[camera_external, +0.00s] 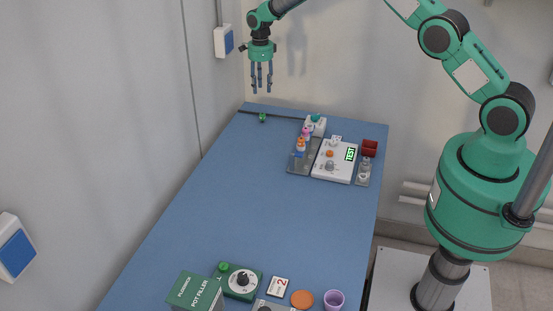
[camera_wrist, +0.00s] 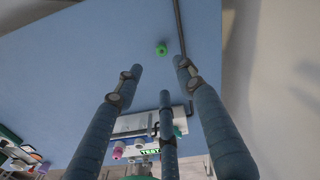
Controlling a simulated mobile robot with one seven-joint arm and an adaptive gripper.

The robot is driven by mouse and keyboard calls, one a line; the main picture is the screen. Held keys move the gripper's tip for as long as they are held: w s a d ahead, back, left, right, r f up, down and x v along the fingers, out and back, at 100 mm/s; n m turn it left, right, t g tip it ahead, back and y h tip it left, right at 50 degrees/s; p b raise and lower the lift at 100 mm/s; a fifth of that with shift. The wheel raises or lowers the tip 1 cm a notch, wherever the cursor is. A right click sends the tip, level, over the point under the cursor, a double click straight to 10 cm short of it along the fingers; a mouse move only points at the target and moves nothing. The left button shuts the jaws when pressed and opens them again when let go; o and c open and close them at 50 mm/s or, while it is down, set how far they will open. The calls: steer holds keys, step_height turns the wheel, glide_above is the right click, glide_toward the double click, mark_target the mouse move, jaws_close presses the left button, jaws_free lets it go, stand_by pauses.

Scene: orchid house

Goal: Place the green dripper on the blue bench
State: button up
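A small green dripper (camera_external: 262,117) lies on the far left part of the blue bench (camera_external: 240,195), close to a thin dark rod. In the wrist view the green dripper (camera_wrist: 161,49) shows beyond the fingertips, on the blue surface near the rod. My gripper (camera_external: 262,90) hangs above the far left corner of the bench, fingers pointing down. Its three fingers are spread and empty, as the wrist view of my gripper (camera_wrist: 160,75) also shows. Nothing touches the dripper except the bench under it, as far as I can see.
A white TEST device (camera_external: 335,162), a grey tray (camera_external: 299,168) with coloured pieces and a dark red box (camera_external: 369,148) stand at the far right. A green pot filler box (camera_external: 195,291), a dial unit (camera_external: 240,281) and a purple cup (camera_external: 333,299) stand in front. The bench's middle is clear.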

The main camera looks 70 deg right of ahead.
steer(key=s+a+r+n+t, duration=0.1)
steer(key=s+a+r+n, duration=0.3)
steer(key=r, duration=0.6)
steer(key=s+a+r+n, duration=0.3)
steer(key=s+a+r, duration=0.1)
steer(key=a+r, duration=0.4)
steer(key=s+a+r+n+t, duration=0.1)
steer(key=s+a+r+n, duration=0.25)
steer(key=r, duration=0.75)
steer(key=s+a+r+n+t, duration=0.1)
steer(key=s+a+r+n, duration=0.35)
steer(key=s, duration=0.25)
steer(key=s+a+r+n, duration=0.3)
steer(key=s+a+r, duration=0.2)
steer(key=s, duration=0.3)
steer(key=s+a+n+t, duration=0.1)
steer(key=s+a+n, duration=0.2)
steer(key=s, duration=0.6)
steer(key=s+a+n, duration=0.3)
steer(key=s+n, duration=0.2)
steer(key=s, duration=0.4)
steer(key=s+a+n+t, duration=0.1)
steer(key=s+a+n, duration=0.2)
steer(key=s, duration=0.6)
steer(key=shift+s+a+f+n+t, duration=0.2)
steer(key=shift+s+a+n+t, duration=0.15)
steer(key=shift+n, duration=0.25)
steer(key=shift+f, duration=0.15)
